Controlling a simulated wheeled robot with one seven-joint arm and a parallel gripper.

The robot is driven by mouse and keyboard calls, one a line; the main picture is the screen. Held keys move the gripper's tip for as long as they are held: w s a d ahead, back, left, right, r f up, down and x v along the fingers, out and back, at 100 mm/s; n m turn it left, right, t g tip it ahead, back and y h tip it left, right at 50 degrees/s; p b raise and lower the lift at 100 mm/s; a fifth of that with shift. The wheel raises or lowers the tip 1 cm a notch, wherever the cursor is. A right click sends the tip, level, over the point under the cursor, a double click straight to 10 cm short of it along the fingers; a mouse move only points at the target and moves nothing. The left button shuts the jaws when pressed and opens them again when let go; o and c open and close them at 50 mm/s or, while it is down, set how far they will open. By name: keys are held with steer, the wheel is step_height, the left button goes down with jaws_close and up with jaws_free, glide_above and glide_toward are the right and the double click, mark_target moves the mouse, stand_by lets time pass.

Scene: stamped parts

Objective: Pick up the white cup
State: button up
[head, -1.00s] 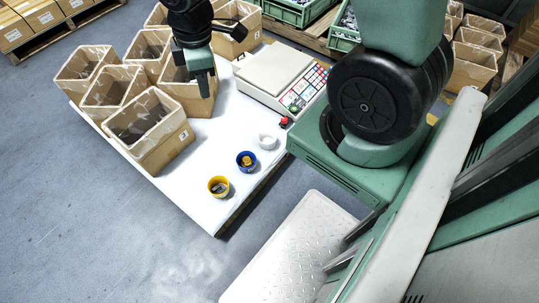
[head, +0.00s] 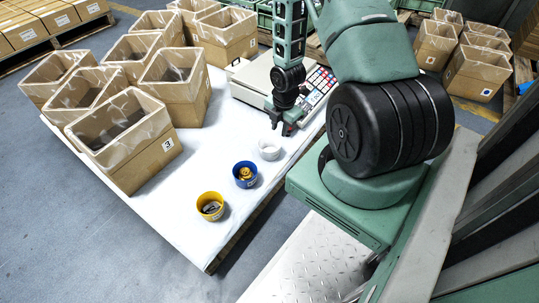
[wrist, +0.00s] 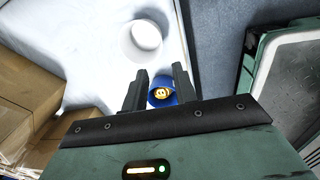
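The white cup (head: 269,151) stands upright on the white table (head: 229,130), in front of the scale. In the wrist view the white cup (wrist: 144,40) shows beyond my fingertips, a little to the left, with nothing between the fingers and it. My gripper (head: 283,127) points down just behind and above the white cup in the head view. Its fingers (wrist: 160,73) are apart and hold nothing. The blue cup (head: 245,174) stands next to the white cup and holds yellow parts; in the wrist view it (wrist: 156,101) shows below, between the fingers.
A yellow cup (head: 210,206) with small parts stands nearer the table's front corner. Several lined cartons (head: 155,165) crowd the table's left side. The scale with its keypad (head: 318,88) is behind my gripper. The table's middle is clear.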

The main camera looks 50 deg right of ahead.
steer(key=b, duration=0.5)
glide_above(277, 155)
steer(key=f, duration=1)
steer(key=shift+s+a+f, duration=0.1)
steer(key=shift+a+f, duration=0.05)
steer(key=shift+a, duration=0.1)
steer(key=f+b, duration=0.2)
steer(key=f, duration=0.1)
steer(key=d+f+b, duration=0.1)
steer(key=f+b, duration=0.1)
steer(key=shift+f, duration=0.15)
steer(key=shift+c, duration=0.3)
jaws_close()
